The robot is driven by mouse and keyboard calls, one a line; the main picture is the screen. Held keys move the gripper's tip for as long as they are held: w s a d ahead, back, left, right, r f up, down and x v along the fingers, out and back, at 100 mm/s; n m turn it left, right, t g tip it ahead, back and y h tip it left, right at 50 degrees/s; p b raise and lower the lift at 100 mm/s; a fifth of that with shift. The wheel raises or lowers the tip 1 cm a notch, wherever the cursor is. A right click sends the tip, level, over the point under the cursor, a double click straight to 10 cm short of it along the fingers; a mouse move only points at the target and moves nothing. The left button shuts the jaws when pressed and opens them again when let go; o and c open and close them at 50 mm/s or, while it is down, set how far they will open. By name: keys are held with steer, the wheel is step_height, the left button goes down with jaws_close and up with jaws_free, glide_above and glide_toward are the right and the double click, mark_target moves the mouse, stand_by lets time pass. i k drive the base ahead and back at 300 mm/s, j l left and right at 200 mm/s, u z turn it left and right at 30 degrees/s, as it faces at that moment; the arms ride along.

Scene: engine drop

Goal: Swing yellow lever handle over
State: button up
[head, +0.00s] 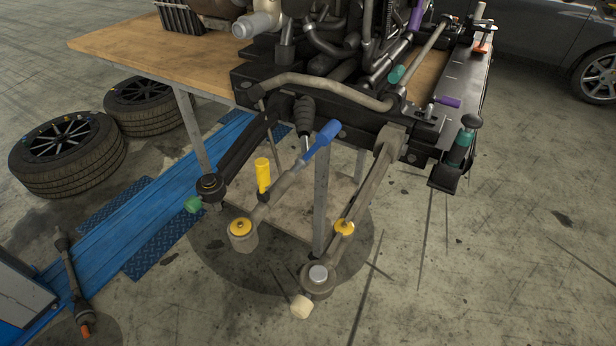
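A yellow upright cylindrical handle (263,174) shows in the head view at the centre left. It stands close to a grey arm-like part (276,190) that ends in a round joint with a yellow cap (240,228). I cannot tell exactly how the handle is joined to it. A blue handle-like piece (321,141) is at the upper end of this grey part. My gripper is not in view.
The engine frame (300,95) lies on a wooden table (130,50). Tyres (65,150) and a blue ramp (150,205) are at left. A shaft (70,280) lies lower left. Green-handled (462,148) and purple-handled (446,101) parts stick out right.

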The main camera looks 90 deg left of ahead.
mark_target(262, 164)
steer(key=i+u, duration=0.35)
steer(key=i+l+u, duration=0.15)
steer(key=i+u, duration=0.35)
steer(key=u, duration=0.25)
steer(key=i+u, duration=0.1)
steer(key=u, duration=0.3)
steer(key=i+u, duration=0.15)
steer(key=u, duration=0.25)
steer(key=i+l+u, duration=0.1)
steer(key=u, duration=0.3)
steer(key=i+l+u, duration=0.1)
steer(key=u, duration=0.3)
steer(key=i+l+u, duration=0.1)
steer(key=u, duration=0.3)
steer(key=i+l+u, duration=0.15)
steer(key=u, duration=0.3)
steer(key=l+u, duration=0.15)
steer(key=u, duration=0.25)
steer(key=i+l+u, duration=0.1)
steer(key=l+u, duration=0.15)
steer(key=u, duration=0.2)
steer(key=l+u, duration=0.2)
steer(key=u, duration=0.2)
steer(key=l+u, duration=0.85)
steer(key=k+l+u, duration=0.1)
steer(key=k+l, duration=0.2)
